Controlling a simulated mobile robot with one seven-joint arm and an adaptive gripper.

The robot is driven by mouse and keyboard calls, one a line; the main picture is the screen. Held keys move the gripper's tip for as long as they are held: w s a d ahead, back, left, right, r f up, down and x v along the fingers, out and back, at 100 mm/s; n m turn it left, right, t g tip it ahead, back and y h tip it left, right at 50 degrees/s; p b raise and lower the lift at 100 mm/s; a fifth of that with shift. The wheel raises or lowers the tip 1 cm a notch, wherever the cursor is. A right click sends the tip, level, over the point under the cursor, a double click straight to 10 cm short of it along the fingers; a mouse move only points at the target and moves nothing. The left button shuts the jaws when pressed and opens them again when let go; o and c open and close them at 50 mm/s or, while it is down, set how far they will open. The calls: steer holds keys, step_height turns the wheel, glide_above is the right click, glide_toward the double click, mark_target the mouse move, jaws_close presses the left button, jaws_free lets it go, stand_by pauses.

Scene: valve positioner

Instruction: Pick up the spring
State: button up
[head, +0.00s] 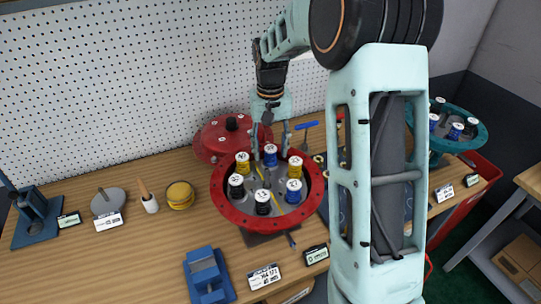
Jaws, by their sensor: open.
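Several springs with white tops and yellow, blue or black bodies stand upright in a round red housing (222,203) on the bench. A blue spring (270,158) stands at the housing's back edge. A yellow spring (242,165) is to its left, and a black spring (235,188) is at the left side. My gripper (270,150) points down at the back of the housing, its open fingers on either side of the blue spring's upper part. I cannot tell whether they touch it.
A red cover (212,140) lies behind the housing. A blue block (207,272), labels and a yellow round part (180,194) are on the wooden bench (150,250). My arm hides part of the right side. A teal housing (462,115) with springs stands beyond it.

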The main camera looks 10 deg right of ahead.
steer(key=shift+c, duration=0.4)
jaws_close()
steer(key=shift+r, duration=0.1)
